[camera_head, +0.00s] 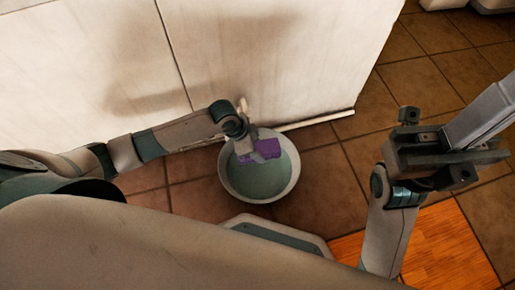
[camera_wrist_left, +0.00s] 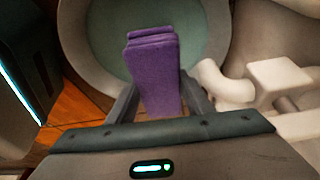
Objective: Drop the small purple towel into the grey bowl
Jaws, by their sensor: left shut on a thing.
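The small purple towel (camera_head: 262,153) is folded into a thick strip. My left gripper (camera_head: 257,150) is shut on it and holds it over the grey bowl. In the left wrist view the towel (camera_wrist_left: 153,70) stands out between the two fingers, its far end over the bowl's inside. The grey bowl (camera_head: 226,178) is round, with a pale rim and a greenish inside, and stands on the floor by the pale wall. Its rim also shows in the left wrist view (camera_wrist_left: 76,52). My right gripper (camera_head: 436,150) is far to the right, away from the bowl; its jaw state is unclear.
A pale wall panel (camera_head: 270,50) rises right behind the bowl. A white pipe-like fitting (camera_wrist_left: 235,85) is close to the right of my left gripper in the wrist view. Brown floor tiles (camera_head: 325,185) are clear right of the bowl. An orange wooden patch (camera_head: 440,245) lies at the lower right.

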